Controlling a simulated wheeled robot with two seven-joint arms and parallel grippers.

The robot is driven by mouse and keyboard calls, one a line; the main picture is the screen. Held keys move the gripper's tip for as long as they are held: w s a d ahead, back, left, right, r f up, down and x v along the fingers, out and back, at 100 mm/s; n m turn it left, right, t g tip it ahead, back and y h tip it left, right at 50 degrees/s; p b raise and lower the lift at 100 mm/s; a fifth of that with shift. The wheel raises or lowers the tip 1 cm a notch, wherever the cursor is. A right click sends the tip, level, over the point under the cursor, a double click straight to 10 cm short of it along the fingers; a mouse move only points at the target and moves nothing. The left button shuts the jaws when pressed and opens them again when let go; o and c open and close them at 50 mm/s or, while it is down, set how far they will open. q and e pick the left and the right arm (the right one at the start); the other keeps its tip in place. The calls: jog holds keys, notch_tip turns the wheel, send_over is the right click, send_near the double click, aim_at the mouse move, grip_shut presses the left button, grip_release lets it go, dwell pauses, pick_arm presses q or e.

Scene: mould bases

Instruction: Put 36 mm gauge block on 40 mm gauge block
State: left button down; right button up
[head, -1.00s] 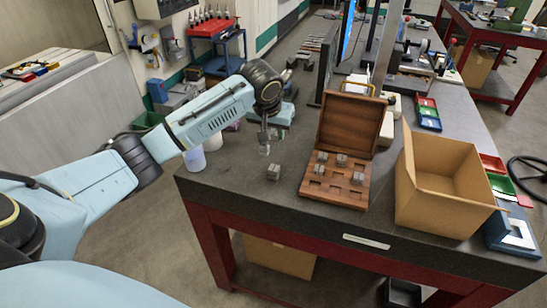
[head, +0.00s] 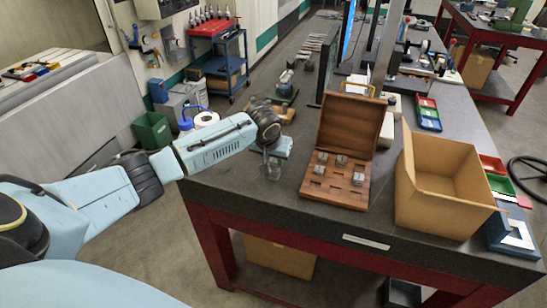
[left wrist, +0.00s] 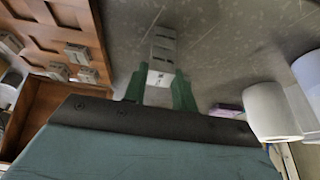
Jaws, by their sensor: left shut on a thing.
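My left gripper (head: 270,160) is low over the near left part of the bench. In the left wrist view its green fingers (left wrist: 159,90) are shut on a small grey metal block, taken as the 36 mm gauge block (left wrist: 160,77). Another grey block, taken as the 40 mm gauge block (left wrist: 163,45), shows right beyond it, in line with it. The two look touching or nearly so; I cannot tell whether the held one rests on it. No size marks are legible. In the head view the fingers and blocks are small and partly merged. My right gripper is not in view.
An open wooden case (head: 335,192) with several grey blocks in its compartments stands right of the gripper. A cardboard box (head: 445,205) stands farther right. White cylindrical things (left wrist: 270,110) show at the right in the left wrist view. The bench between gripper and case is clear.

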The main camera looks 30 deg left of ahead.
pick_arm(q)
jog(key=c, duration=1.1)
grip_release()
jog(key=shift+f, duration=0.1)
jog(key=shift+s+r, duration=0.15)
jog(key=shift+r, duration=0.5)
jog(key=v, duration=1.1)
